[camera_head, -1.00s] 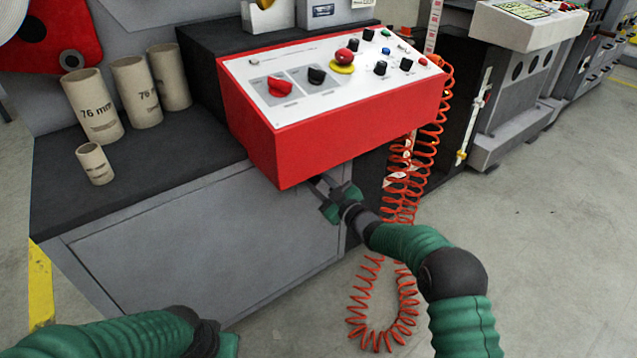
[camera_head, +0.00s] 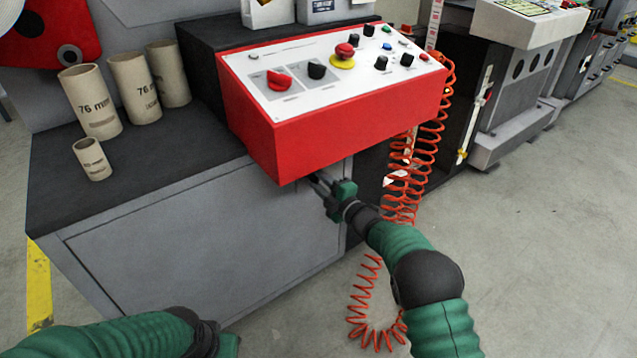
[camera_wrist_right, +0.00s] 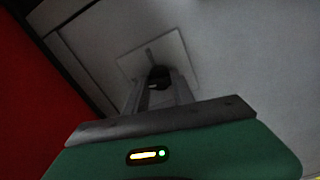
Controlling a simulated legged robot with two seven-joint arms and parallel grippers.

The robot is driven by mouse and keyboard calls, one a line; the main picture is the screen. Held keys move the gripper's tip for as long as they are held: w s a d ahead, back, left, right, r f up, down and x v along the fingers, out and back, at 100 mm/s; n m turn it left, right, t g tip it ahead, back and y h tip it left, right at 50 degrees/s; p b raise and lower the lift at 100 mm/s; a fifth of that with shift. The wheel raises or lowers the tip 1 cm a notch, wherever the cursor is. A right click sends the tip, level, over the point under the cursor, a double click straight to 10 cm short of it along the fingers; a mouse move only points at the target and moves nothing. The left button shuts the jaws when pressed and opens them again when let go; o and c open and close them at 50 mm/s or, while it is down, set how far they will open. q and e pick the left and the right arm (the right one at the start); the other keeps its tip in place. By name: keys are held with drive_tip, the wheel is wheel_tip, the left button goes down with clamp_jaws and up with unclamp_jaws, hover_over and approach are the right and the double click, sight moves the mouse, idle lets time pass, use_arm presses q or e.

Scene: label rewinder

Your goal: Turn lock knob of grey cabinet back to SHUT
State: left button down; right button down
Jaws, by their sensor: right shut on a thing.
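The grey cabinet (camera_head: 200,240) stands under the red control box in the head view. Its lock knob (camera_wrist_right: 159,76) shows in the right wrist view as a small dark knob on a pale square plate (camera_wrist_right: 178,55). A dark line runs on the plate above the knob. My right gripper (camera_head: 318,180) reaches under the red box's lower edge to the cabinet front. In the right wrist view its fingers (camera_wrist_right: 159,88) are shut on the knob. The box hides the knob in the head view. My left arm is at the bottom left; its gripper's fingertips are not visible.
The red control box (camera_head: 340,135) overhangs just above my right gripper. An orange coiled hose (camera_head: 415,185) hangs right of it, close to my right arm. Several cardboard cores (camera_head: 95,105) stand on the dark top at left. The floor at right is clear.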

drive_tip(key=shift+s+a+f+n+b, duration=0.1)
drive_tip(key=shift+n+b, duration=0.05)
drive_tip(key=shift+n, duration=0.45)
drive_tip(key=shift+a+f+n+b, duration=0.1)
drive_tip(key=shift+n+b, duration=0.05)
drive_tip(key=shift+n, duration=0.45)
drive_tip(key=c, duration=1.1)
unclamp_jaws()
drive_tip(key=shift+o, duration=0.2)
drive_tip(key=shift+d, duration=0.1)
drive_tip(key=shift+s+d+r, duration=0.1)
drive_tip(key=shift+d+r, duration=0.05)
drive_tip(key=p+v, duration=0.7)
drive_tip(key=v, duration=0.9)
drive_tip(key=shift+s, duration=0.25)
